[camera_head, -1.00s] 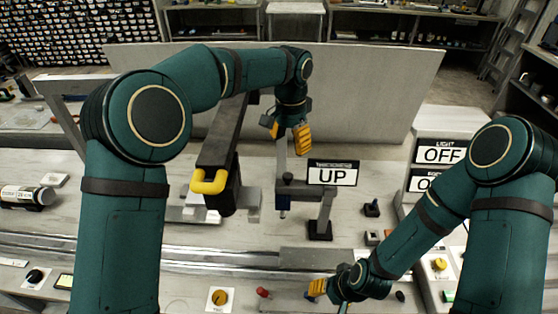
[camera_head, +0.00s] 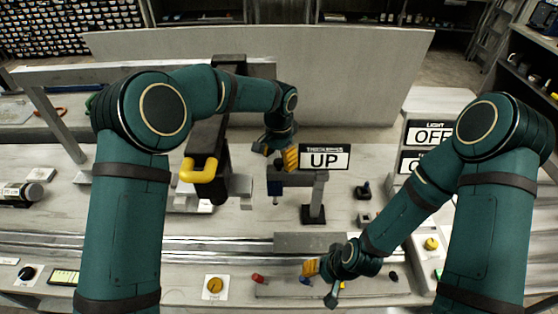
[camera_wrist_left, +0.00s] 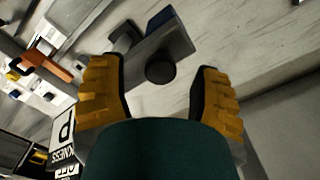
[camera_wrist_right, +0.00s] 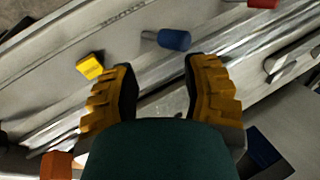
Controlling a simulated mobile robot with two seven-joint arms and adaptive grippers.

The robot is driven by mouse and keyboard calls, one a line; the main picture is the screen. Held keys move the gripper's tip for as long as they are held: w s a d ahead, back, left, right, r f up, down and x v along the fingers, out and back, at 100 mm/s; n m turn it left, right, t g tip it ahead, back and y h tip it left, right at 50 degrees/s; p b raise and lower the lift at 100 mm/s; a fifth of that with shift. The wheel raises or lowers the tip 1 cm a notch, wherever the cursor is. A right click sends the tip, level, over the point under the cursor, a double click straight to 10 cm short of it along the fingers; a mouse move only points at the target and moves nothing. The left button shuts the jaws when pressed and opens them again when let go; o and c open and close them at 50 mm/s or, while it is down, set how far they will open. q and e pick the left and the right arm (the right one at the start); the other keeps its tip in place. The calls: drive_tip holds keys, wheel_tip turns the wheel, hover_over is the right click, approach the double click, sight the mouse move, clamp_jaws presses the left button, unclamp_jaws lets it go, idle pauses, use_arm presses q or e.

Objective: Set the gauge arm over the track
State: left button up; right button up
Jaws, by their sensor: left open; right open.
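The gauge arm (camera_head: 300,180) is a grey bar beside the "UP" sign (camera_head: 324,158), on a post with a dark base (camera_head: 313,214). My left gripper (camera_head: 277,153) is open just above the arm's left end. In the left wrist view the grey bar (camera_wrist_left: 178,45) and a dark round knob (camera_wrist_left: 160,69) show beyond the parted fingers (camera_wrist_left: 160,95). My right gripper (camera_head: 312,270) is open and low at the track's near side.
A dark lever arm with a yellow handle (camera_head: 198,172) stands left of the gauge. A red peg (camera_head: 258,278) lies near my right gripper; a blue peg (camera_wrist_right: 173,40) and yellow block (camera_wrist_right: 90,66) show in its wrist view. The light control box (camera_head: 428,133) stands right.

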use_arm(q)
drive_tip(key=shift+f, duration=0.65)
clamp_jaws()
